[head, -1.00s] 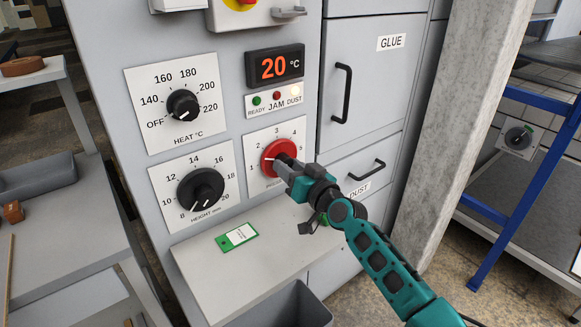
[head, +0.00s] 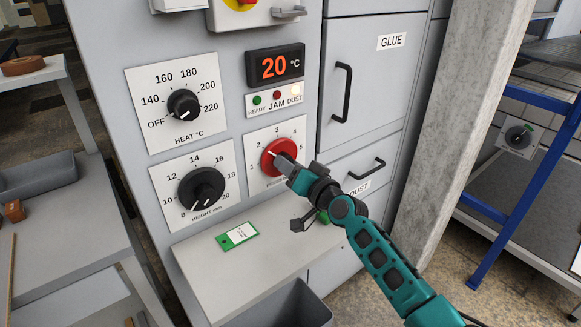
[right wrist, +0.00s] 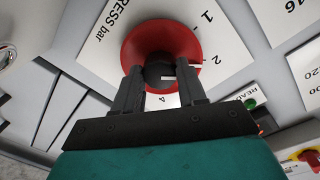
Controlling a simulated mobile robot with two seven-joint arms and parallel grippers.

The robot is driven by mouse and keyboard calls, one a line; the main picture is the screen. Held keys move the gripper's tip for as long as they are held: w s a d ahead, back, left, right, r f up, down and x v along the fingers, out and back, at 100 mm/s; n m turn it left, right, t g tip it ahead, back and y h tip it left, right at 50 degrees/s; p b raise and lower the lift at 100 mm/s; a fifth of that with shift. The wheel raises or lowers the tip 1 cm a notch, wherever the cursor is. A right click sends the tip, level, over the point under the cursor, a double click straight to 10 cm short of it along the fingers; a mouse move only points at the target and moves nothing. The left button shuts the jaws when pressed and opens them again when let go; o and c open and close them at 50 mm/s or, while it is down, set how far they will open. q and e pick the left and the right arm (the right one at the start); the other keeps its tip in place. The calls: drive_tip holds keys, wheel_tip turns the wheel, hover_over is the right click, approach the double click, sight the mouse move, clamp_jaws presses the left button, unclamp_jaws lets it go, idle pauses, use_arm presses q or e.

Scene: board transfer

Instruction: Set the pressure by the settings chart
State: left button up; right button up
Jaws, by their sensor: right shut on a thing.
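The red pressure knob (head: 271,163) is on a white dial plate (head: 256,137) numbered 1 to 5, low on the grey machine front. My right gripper (head: 281,160) is shut on the knob's dark grip bar. The right wrist view shows both fingers (right wrist: 159,82) around this bar, in front of the red knob (right wrist: 150,38). A white mark on the knob's edge there lies close to the 2. A green card with a white label (head: 238,235) lies on the ledge below; its print is too small to read. No settings chart is readable. My left gripper is not in view.
The black heat knob (head: 183,104) and height knob (head: 201,188) are left of the red knob. The display (head: 274,66) reads 20 °C, above small lamps. A grey ledge (head: 205,262) juts out below. Drawer handles and a concrete pillar (head: 440,120) stand to the right.

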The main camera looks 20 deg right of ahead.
drive_tip(key=shift+f, duration=0.1)
drive_tip(key=o, duration=1.1)
drive_tip(key=shift+c, duration=0.2)
drive_tip(key=p+v, duration=0.1)
drive_tip(key=v, duration=1.2)
drive_tip(key=s+a+f+n+g, duration=0.3)
drive_tip(key=s+f+g, duration=0.1)
drive_tip(key=s, duration=0.3)
drive_tip(key=s+a+f+n+g, duration=0.2)
drive_tip(key=s+a+f+g, duration=0.15)
drive_tip(key=s, duration=0.35)
drive_tip(key=s+d+f+g+h, duration=0.1)
drive_tip(key=s+d+g+h, duration=0.15)
drive_tip(key=s, duration=0.45)
drive_tip(key=s+d+f+g+h, duration=0.1)
drive_tip(key=s+d+g+h, duration=0.15)
drive_tip(key=s, duration=0.45)
drive_tip(key=w+a+f+n+t+y, duration=0.1)
drive_tip(key=w+a+f+t, duration=0.2)
drive_tip(key=w+f+t, duration=0.3)
wheel_tip(320, 180, down, 3)
drive_tip(key=shift+w+f+y, duration=0.2)
drive_tip(key=shift+w+y, duration=0.1)
drive_tip(key=shift+w, duration=0.55)
